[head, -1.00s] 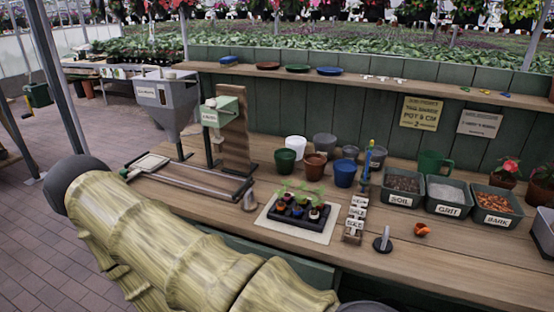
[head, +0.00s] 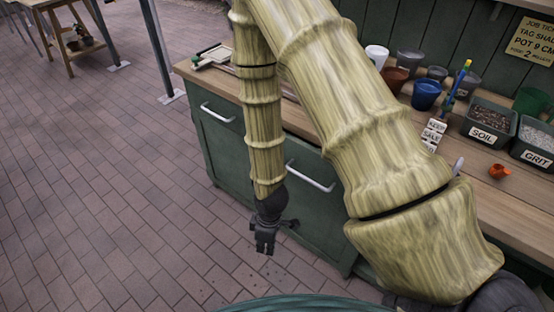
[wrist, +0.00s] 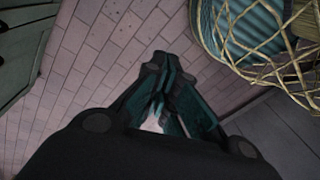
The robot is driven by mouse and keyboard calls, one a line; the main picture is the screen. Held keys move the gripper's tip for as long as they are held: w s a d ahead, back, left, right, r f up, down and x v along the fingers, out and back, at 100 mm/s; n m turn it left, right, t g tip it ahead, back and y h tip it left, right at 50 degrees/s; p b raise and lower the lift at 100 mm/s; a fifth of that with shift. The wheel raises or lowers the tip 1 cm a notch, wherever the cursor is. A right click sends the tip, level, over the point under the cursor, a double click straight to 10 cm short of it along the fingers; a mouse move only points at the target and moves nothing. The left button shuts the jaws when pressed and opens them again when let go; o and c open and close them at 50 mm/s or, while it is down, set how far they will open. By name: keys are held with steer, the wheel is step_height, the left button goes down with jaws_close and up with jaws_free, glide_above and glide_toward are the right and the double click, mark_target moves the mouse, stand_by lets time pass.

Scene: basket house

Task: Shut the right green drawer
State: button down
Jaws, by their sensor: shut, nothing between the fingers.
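The dark green cabinet under the wooden bench shows two drawers in the head view. The left green drawer (head: 222,122) has a pale bar handle and looks flush. The right green drawer (head: 318,190) has a similar handle (head: 311,176); my arm covers parts of its front, and I cannot tell how far it stands out. My gripper (head: 265,245) hangs in front of the cabinet, left of and lower than the right handle, pointing down and apart from the drawer. In the wrist view my gripper (wrist: 168,68) has its fingers together and empty above the paving. A green panel (wrist: 25,45) shows at upper left.
The bench top (head: 500,195) holds pots, a soil bin (head: 490,122), a grit bin (head: 535,142) and an orange item (head: 499,172). The brick floor (head: 110,200) left of the cabinet is clear. A metal post (head: 162,55) stands at the bench's left.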

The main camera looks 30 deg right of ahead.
steer(key=w+d+r+n+t+h+b, duration=0.1)
steer(key=w+d+r+n+h+b, duration=0.2)
steer(key=w+r+n, duration=0.55)
steer(key=w+d+r+n+t+h+b, duration=0.15)
steer(key=w+d+r+n, duration=0.35)
steer(key=w+r, duration=0.65)
steer(key=w+d+f+b, duration=0.1)
steer(key=d+f, duration=0.6)
steer(key=shift+f+h, duration=0.4)
steer(key=shift+h, duration=0.05)
steer(key=shift+w+d, duration=0.1)
steer(key=shift+w, duration=0.05)
steer(key=shift+w+d+p, duration=0.35)
steer(key=shift+d+p, duration=0.25)
steer(key=shift+d, duration=0.2)
steer(key=shift+w+d+p, duration=0.3)
steer(key=shift+d+p, duration=0.35)
steer(key=shift+d, duration=0.15)
steer(key=shift+w+d+p, duration=0.35)
steer(key=shift+d+p, duration=0.25)
steer(key=shift+d, duration=0.2)
steer(key=shift+r+m, duration=0.1)
steer(key=shift+m, duration=0.15)
